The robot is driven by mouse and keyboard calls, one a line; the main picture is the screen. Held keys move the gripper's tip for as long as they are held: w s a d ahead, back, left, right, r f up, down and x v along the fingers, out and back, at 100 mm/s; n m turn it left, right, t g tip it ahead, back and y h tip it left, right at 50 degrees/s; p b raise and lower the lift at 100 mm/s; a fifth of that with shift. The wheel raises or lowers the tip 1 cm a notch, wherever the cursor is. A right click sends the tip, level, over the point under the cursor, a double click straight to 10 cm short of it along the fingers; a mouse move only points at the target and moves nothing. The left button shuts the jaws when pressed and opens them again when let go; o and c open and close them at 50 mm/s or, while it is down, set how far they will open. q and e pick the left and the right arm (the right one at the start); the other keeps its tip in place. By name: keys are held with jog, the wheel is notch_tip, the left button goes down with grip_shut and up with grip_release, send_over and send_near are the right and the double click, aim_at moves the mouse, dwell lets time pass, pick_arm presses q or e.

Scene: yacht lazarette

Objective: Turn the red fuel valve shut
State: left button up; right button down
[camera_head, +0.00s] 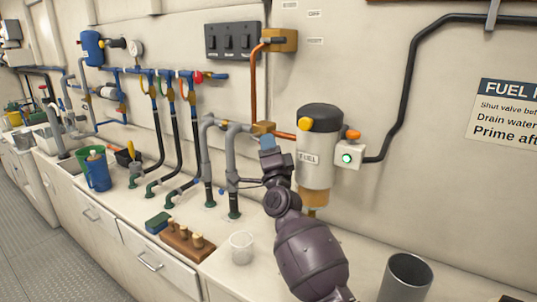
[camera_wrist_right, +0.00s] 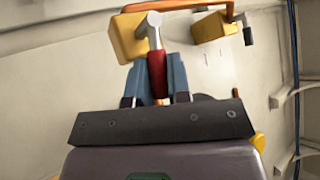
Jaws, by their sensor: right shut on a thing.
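The fuel valve is a brass block (camera_head: 262,128) on the pipe left of the FUEL filter (camera_head: 315,160). In the right wrist view the valve's brass body (camera_wrist_right: 130,38) carries a silver stem with a red lever handle (camera_wrist_right: 157,66). My right gripper (camera_head: 268,143) is at the valve, and its blue fingers (camera_wrist_right: 158,78) are shut on the red handle, one on each side. In the head view the handle is hidden behind the fingers. My left gripper is not in view.
A second brass block (camera_head: 281,40) sits higher on the copper pipe (camera_head: 253,88). Grey pipes (camera_head: 231,165) stand close left of my gripper. A clear cup (camera_head: 241,247), a wooden plug rack (camera_head: 187,242) and a grey metal cup (camera_head: 405,278) stand on the counter below.

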jog(key=shift+w+a+f+m+b, duration=0.15)
jog(key=shift+f+m+b, duration=0.35)
jog(key=shift+f, duration=0.4)
pick_arm(q)
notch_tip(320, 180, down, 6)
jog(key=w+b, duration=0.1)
jog(key=b, duration=0.6)
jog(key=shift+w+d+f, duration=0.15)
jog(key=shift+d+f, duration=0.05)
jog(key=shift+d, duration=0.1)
pick_arm(e)
jog(key=shift+w+a+f+m+t+h, duration=0.1)
jog(key=shift+m+t+h, duration=0.7)
jog(key=shift+m+h, duration=0.9)
jog(key=shift+w+a+f+m+t+h, duration=0.1)
jog(key=shift+m+t+h, duration=0.7)
jog(key=shift+m+h, duration=0.85)
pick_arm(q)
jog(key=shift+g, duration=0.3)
pick_arm(e)
jog(key=shift+s, duration=0.1)
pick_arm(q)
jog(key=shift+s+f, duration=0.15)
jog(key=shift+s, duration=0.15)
pick_arm(e)
jog(key=c, duration=1.1)
grip_release()
jog(key=shift+r, duration=0.1)
